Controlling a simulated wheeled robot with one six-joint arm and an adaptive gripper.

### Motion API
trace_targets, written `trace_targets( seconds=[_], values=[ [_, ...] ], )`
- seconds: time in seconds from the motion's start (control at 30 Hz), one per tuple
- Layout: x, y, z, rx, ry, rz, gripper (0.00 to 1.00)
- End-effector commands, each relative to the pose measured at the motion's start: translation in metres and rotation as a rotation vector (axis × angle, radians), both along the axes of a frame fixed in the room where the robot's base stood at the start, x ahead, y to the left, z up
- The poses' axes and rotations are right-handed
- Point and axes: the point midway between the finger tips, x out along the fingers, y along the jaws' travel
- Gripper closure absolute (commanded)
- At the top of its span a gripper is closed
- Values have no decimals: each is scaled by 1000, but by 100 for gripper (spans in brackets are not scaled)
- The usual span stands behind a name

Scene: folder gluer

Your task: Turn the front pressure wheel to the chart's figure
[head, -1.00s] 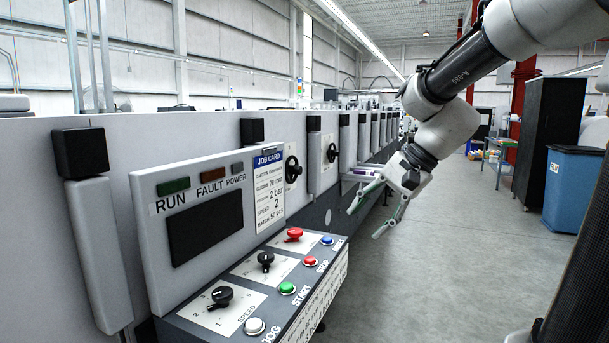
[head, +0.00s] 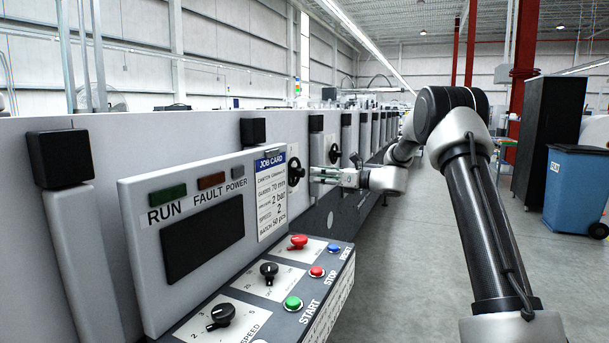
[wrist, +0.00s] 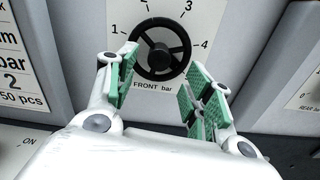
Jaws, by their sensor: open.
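The front pressure wheel (wrist: 162,50) is a black spoked handwheel on a white dial plate marked "FRONT bar", with figures 1 to 4 around it. I cannot clearly make out its pointer setting. My gripper (head: 322,175) is open and empty, close in front of the wheel. In the wrist view its green-padded fingers (wrist: 165,75) stand either side of the wheel's lower part; I cannot tell whether they touch it.
A second black handwheel (head: 334,153) is farther along the machine; part of its rear plate (wrist: 308,95) shows in the wrist view. The control panel (head: 262,300) with knobs and buttons juts out nearer me. A blue bin (head: 577,190) stands right; the aisle floor between is clear.

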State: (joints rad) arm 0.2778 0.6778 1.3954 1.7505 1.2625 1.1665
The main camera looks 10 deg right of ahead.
Motion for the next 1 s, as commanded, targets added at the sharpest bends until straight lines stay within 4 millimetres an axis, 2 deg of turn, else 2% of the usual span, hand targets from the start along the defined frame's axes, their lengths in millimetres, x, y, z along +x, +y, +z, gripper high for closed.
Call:
trace_targets(
  seconds=[0.1, 0.3, 0.67, 0.73, 0.93, 1.0],
  values=[
    [12, 19, -1, -2, -1, 4, 49],
    [29, 42, 0, -3, -1, 2, 49],
    [35, 49, 0, -4, -1, 1, 49],
    [34, 49, 0, -4, -1, 1, 56],
    [34, 49, 0, -5, -2, 1, 92],
    [34, 49, 0, -5, -2, 1, 96]
  ],
)
